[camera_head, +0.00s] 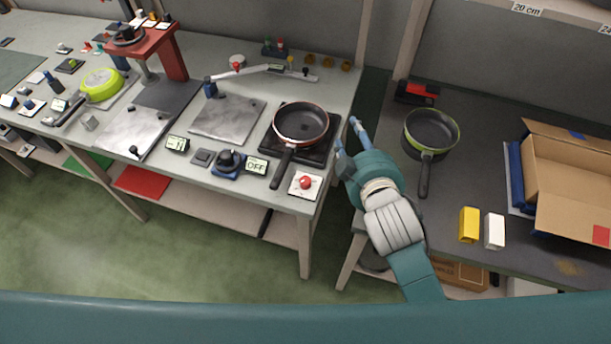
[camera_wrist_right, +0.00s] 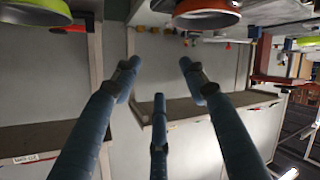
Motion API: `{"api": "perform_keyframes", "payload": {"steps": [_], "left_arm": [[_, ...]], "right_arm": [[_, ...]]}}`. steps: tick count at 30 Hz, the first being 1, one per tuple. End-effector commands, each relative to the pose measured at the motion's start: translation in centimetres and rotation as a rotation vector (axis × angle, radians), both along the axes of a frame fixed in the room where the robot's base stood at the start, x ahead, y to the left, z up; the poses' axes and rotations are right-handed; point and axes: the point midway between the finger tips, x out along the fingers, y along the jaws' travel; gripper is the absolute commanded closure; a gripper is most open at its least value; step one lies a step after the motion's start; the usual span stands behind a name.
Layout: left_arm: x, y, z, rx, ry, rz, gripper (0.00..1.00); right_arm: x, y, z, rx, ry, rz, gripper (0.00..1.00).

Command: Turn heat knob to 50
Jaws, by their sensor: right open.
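The heat knob (camera_head: 229,158) is a black dial on a blue base near the front edge of the left table. A small display (camera_head: 256,166) just right of it reads OFF. My right gripper (camera_head: 346,135) is open and empty, over the gap between the two tables. It is to the right of the knob and apart from it. Its spread blue fingers show in the right wrist view (camera_wrist_right: 158,80) with nothing between them. The knob's pointer is too small to read. My left gripper is not in view.
A red-rimmed pan (camera_head: 301,122) sits on a black burner (camera_head: 322,155), between the knob and my right gripper. A red button (camera_head: 305,183) is at the front edge. A green-rimmed pan (camera_head: 431,130) and an open cardboard box (camera_head: 570,185) are on the right table.

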Motion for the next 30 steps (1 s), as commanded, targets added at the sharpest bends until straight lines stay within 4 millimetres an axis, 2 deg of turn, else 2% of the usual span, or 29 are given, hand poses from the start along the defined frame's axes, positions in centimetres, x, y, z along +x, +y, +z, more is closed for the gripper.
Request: {"api": "perform_keyframes", "payload": {"steps": [1, 2, 3, 5, 6, 8, 9, 11, 12, 14, 15, 17, 18, 20, 21, 22, 23, 24, 26, 27, 30], "left_arm": [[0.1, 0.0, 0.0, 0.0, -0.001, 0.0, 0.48], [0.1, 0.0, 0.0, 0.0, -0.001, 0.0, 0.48], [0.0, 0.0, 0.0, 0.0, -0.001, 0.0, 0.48], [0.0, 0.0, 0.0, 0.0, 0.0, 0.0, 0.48], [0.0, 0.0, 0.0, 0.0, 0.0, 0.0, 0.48], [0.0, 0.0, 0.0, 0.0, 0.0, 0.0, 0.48], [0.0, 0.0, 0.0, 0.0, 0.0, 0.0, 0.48], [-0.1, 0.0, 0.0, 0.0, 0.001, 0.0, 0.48], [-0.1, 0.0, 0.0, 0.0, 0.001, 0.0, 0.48], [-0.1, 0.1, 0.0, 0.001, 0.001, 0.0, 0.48], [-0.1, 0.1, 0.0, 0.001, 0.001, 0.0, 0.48], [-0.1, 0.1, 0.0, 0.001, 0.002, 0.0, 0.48], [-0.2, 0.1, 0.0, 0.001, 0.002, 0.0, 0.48], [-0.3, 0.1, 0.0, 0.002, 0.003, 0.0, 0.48], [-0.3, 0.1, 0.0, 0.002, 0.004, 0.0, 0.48], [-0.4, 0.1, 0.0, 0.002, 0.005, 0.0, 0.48], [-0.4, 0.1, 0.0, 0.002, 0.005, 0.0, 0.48], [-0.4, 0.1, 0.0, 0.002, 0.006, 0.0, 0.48], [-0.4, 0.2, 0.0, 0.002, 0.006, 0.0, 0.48], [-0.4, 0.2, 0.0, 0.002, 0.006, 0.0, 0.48], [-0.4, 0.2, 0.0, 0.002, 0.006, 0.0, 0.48]], "right_arm": [[2.5, 2.8, 4.2, -0.047, -0.15, 0.071, 0.57], [3.5, 4.7, 6.7, -0.084, -0.246, 0.118, 0.57], [4.4, 7.6, 10.2, -0.133, -0.379, 0.188, 0.57], [4.6, 12.3, 15.3, -0.218, -0.584, 0.303, 0.57], [4.1, 15.6, 18.2, -0.278, -0.718, 0.383, 0.57], [2.1, 20.6, 21.7, -0.376, -0.916, 0.516, 0.57], [0.3, 23.9, 23.3, -0.446, -1.044, 0.609, 0.57], [-2.9, 28.6, 24.3, -0.556, -1.229, 0.76, 0.57], [-5.3, 31.3, 24.1, -0.636, -1.345, 0.868, 0.57], [-8.8, 34.6, 22.4, -0.763, -1.505, 1.043, 0.57], [-10.8, 36.2, 20.4, -0.854, -1.6, 1.167, 0.57], [-13.1, 37.5, 16.4, -0.998, -1.719, 1.369, 0.57], [-14.1, 37.5, 13.2, -1.099, -1.779, 1.515, 0.57], [-14.3, 36.2, 8.1, -1.259, -1.834, 1.748, 0.57], [-13.7, 34.4, 4.9, -1.37, -1.841, 1.913, 0.57], [-12.9, 32.7, 2.6, -1.452, -1.827, 2.041, 0.57], [-11.7, 30.6, 0.6, 1.47, 1.724, -2.08, 0.57], [-10.0, 27.6, -1.5, 1.441, 1.533, -2.06, 0.57], [-7.3, 23.0, -3.5, 1.403, 1.285, -2.04, 0.57], [-5.6, 20.2, -4.0, 1.381, 1.149, -2.029, 0.57], [-2.5, 14.8, -4.2, 1.338, 0.899, -2.011, 0.57]]}}
